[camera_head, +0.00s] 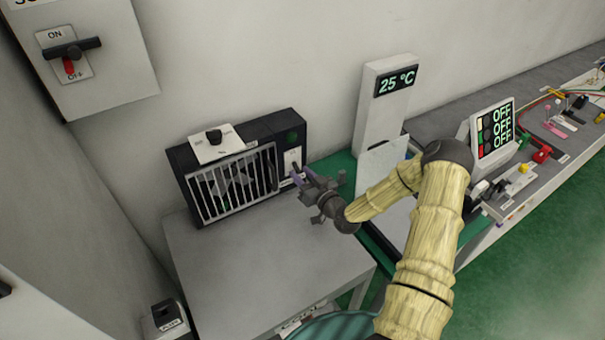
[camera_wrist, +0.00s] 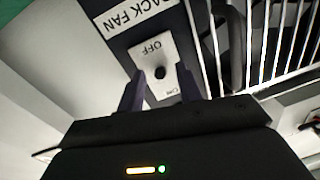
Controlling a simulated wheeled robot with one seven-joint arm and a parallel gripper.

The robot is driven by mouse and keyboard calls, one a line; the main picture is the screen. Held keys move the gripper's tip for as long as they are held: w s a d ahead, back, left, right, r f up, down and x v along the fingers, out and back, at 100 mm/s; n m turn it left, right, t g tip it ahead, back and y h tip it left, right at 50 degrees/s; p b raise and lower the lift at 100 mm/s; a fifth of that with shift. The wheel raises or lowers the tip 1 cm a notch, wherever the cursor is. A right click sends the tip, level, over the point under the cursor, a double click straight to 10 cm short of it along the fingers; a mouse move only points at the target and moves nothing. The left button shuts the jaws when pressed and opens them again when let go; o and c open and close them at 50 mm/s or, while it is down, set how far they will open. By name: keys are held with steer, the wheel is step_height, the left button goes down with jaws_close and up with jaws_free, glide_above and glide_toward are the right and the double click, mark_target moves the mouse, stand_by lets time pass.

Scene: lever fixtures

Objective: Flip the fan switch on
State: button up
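The fan unit (camera_head: 228,185) is a black box with a white grille, standing on a grey table against the wall. Its white switch plate (camera_head: 292,160) is on the right of its front. In the wrist view the plate (camera_wrist: 150,52) reads OFF and ON under a "...ACK FAN" label, seen upside down. A small dark switch lever (camera_wrist: 160,73) sticks out between the two words; I cannot tell its position. My gripper (camera_head: 303,176) is in front of the plate. In the wrist view its purple fingers (camera_wrist: 160,80) are open, one either side of the lever, holding nothing.
The grey table (camera_head: 240,265) is clear in front of the fan. A white plate with a black knob (camera_head: 214,140) tops the fan. A 25 °C display (camera_head: 385,95) and an OFF panel (camera_head: 492,130) stand right. A wall ON/OFF lever box (camera_head: 105,80) is upper left.

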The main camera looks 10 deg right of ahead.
jaws_close()
